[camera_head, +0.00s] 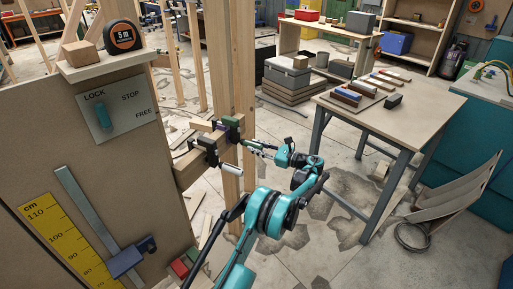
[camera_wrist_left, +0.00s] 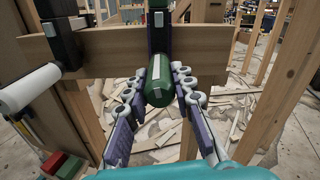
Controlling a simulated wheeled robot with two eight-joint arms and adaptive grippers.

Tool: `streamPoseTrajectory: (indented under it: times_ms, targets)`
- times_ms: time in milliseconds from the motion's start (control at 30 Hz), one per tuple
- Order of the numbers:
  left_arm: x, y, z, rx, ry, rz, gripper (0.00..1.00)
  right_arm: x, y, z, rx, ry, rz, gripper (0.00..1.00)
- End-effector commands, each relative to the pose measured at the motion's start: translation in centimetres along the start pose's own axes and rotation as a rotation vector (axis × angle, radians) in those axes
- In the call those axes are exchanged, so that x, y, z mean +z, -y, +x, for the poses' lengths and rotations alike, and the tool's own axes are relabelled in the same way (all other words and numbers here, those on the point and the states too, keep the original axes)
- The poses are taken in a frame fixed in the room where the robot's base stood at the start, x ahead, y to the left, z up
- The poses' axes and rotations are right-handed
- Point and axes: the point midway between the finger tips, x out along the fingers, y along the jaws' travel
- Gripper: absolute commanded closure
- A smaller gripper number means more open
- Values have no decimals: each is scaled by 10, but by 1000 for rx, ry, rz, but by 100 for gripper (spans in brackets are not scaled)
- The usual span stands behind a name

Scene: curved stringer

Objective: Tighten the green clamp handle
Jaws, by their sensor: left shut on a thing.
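The green clamp handle (camera_wrist_left: 159,91) is a short dark-green cylinder, seen nearly end-on in the left wrist view. It sits below its clamp (camera_wrist_left: 159,38), which is fixed over a wooden beam (camera_wrist_left: 215,48). In the head view this clamp (camera_head: 231,123) is small and its handle is mostly hidden by my fingers. My left gripper (camera_wrist_left: 160,82) has a finger on each side of the green handle and is shut on it. The same gripper (camera_head: 250,146) reaches the clamp from the right in the head view. My right gripper is in neither view.
A black clamp (camera_wrist_left: 62,38) with a white handle (camera_wrist_left: 28,88) stands close on the left. Upright wooden posts (camera_head: 219,70) rise right behind the clamps. A panel (camera_head: 100,110) with a lever and ruler is at left. A table (camera_head: 435,108) with several blocks stands at right.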

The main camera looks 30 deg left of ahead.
Motion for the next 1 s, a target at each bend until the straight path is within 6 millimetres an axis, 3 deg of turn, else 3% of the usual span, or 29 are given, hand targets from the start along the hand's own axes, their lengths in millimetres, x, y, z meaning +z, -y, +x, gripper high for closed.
streamPoseTrajectory:
  times_ms: [400, 933, 967, 1000]
  targets:
    - [0, 0, 0, -1, 0, 178, 100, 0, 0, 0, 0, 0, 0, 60]
    - [0, 0, 0, -1, 0, 200, 100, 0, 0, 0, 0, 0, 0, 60]
    - [0, 0, 0, -1, 0, 200, 71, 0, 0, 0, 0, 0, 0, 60]
    - [0, 0, 0, -1, 0, 200, 60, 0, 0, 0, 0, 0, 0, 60]
